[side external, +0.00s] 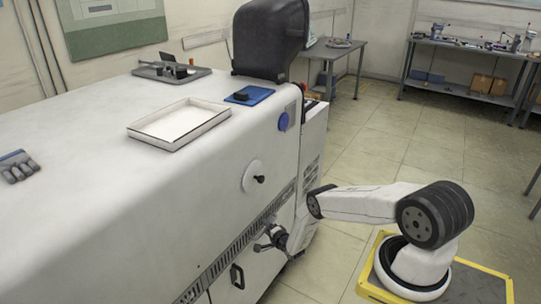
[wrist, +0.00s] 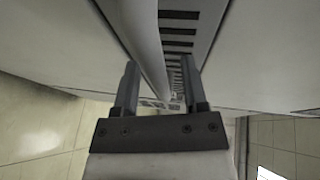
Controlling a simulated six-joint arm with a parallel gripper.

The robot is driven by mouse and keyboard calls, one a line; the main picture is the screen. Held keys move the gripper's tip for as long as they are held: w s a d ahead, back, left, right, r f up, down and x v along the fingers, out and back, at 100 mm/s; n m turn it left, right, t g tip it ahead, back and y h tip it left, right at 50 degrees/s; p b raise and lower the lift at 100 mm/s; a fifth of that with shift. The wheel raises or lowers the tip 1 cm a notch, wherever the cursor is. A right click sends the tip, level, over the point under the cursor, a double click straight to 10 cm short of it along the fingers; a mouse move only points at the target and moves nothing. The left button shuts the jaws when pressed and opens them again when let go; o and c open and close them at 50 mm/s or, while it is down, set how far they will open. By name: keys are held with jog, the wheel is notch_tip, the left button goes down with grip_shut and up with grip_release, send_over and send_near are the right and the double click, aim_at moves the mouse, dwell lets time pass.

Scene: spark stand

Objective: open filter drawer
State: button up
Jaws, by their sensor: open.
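The large white machine (side external: 90,150) has a lower front panel with a black handle (side external: 237,276), which may be the filter drawer; no label is readable. The panel looks flush with the front. My gripper (side external: 262,244) is close to the machine's front, above and to the right of that handle, near the slotted vent strip (side external: 225,262). In the wrist view my gripper (wrist: 159,64) is open, with two dark fingers apart and nothing seen held between them. A rounded white edge and the vent slots (wrist: 178,32) show beyond the fingers. The handle is not recognisable in the wrist view.
A round white dial (side external: 253,176) with a black knob projects from the front above my gripper. Open tiled floor (side external: 375,130) lies to the right, with workbenches behind.

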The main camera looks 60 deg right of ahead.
grip_shut()
dwell(1.3)
